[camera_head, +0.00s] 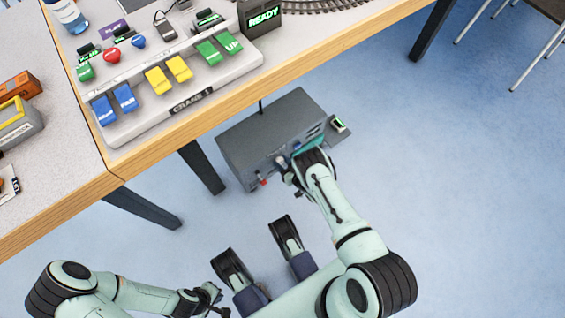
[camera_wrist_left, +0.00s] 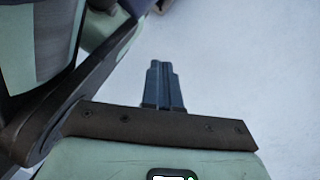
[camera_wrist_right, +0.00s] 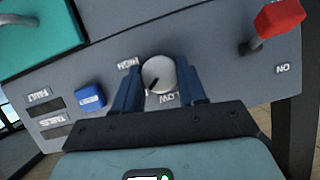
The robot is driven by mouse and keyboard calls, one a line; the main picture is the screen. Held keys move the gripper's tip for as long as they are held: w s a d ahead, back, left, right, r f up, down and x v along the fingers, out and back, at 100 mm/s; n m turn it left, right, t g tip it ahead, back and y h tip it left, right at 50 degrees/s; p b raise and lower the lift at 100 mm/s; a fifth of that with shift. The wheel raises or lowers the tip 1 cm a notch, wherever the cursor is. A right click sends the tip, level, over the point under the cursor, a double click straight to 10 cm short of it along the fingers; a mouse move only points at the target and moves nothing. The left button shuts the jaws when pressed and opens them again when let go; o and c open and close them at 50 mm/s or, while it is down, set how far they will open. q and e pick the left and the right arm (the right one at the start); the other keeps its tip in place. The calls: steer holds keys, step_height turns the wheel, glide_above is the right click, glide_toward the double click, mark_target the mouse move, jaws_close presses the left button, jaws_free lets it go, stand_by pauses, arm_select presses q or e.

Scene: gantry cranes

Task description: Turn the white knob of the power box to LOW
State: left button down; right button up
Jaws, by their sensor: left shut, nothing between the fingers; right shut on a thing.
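The grey power box (camera_head: 255,135) is on the floor below the table edge. Its white knob (camera_wrist_right: 159,72) shows in the right wrist view, with a dark pointer mark aimed down-left, between the HIGH label (camera_wrist_right: 128,64) and the LOW label (camera_wrist_right: 161,98). My right gripper (camera_wrist_right: 160,88) is shut on the knob, with one dark finger on each side; in the head view it (camera_head: 288,168) is at the box's front panel. My left gripper (camera_head: 214,298) is shut and empty, low in the head view; its fingers (camera_wrist_left: 162,85) are together in the left wrist view.
On the panel, a red lever (camera_wrist_right: 280,18) by the ON label is right of the knob, and a blue button (camera_wrist_right: 90,97) and teal part (camera_wrist_right: 38,35) are left. The table (camera_head: 190,118) with the crane console (camera_head: 205,82) overhangs nearby.

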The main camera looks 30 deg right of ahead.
steer(key=shift+s+n+h+p, duration=0.1)
steer(key=shift+n+h+p, duration=0.3)
steer(key=shift+n, duration=0.1)
steer(key=shift+a+n+h, duration=0.1)
steer(key=shift+n+h, duration=0.3)
steer(key=shift+n, duration=0.3)
steer(key=shift+a+n+h, duration=0.1)
steer(key=shift+n+h, duration=0.6)
steer(key=shift+n, duration=0.2)
steer(key=shift+f+n+t+h, duration=0.1)
steer(key=shift+n+t+h, duration=0.2)
steer(key=shift+n, duration=0.2)
arm_select(q)
steer(key=shift+w+d+r+t, duration=0.15)
steer(key=shift+w+r, duration=0.1)
steer(key=shift+w, duration=0.25)
steer(key=shift+w+a+r+t, duration=0.1)
steer(key=shift+w+r+t, duration=0.1)
steer(key=shift+w, duration=0.25)
arm_select(e)
steer(key=shift+n+t+h, duration=0.3)
steer(key=shift+n+h, duration=0.2)
steer(key=shift+n, duration=0.4)
arm_select(q)
steer(key=shift+s, duration=0.15)
arm_select(e)
steer(key=o, duration=1.1)
steer(key=shift+c, duration=0.2)
